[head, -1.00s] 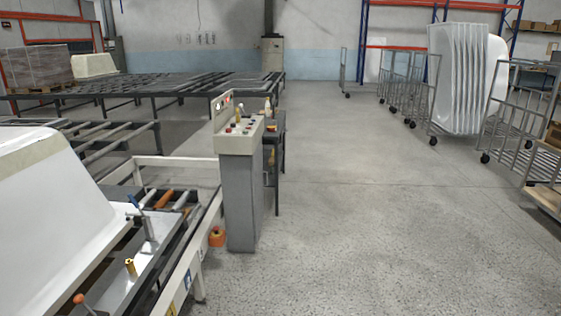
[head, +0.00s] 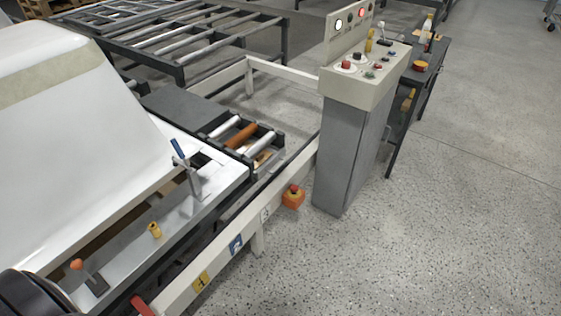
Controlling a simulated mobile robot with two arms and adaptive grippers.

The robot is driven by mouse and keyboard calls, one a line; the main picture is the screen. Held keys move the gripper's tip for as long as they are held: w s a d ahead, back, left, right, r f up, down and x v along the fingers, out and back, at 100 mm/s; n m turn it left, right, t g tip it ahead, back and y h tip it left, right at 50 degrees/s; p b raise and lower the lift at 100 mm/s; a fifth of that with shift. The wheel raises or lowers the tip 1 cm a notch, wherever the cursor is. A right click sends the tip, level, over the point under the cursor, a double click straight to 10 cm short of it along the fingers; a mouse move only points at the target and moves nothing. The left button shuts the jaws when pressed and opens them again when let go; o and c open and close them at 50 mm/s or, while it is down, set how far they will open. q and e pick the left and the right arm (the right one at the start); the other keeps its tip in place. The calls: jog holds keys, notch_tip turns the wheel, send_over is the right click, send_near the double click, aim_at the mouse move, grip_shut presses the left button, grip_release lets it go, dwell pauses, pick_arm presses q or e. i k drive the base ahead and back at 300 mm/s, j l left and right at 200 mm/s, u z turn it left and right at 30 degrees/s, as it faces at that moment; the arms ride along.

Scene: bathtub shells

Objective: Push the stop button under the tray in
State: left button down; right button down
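A white bathtub shell (head: 75,130) lies on the machine bed at the left. The metal tray-like bed (head: 190,215) below it carries a blue-tipped lever (head: 185,165), a yellow knob (head: 154,230) and an orange-tipped lever (head: 88,275). Neither gripper shows. A dark rounded part fills the lower left corner; I cannot tell if it is mine.
A grey control console (head: 350,150) with several buttons and lamps stands right of the rail. Yellow, blue and white labels mark the white rail (head: 220,262). A dark side table (head: 405,115) stands behind the console. The speckled floor (head: 440,240) is clear at the right.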

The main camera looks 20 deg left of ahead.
aim_at(293, 188)
jog(key=i+l+u, duration=0.3)
jog(key=i+u, duration=0.15)
jog(key=i+l+u, duration=0.9)
jog(key=l, duration=0.15)
jog(key=k+j, duration=0.05)
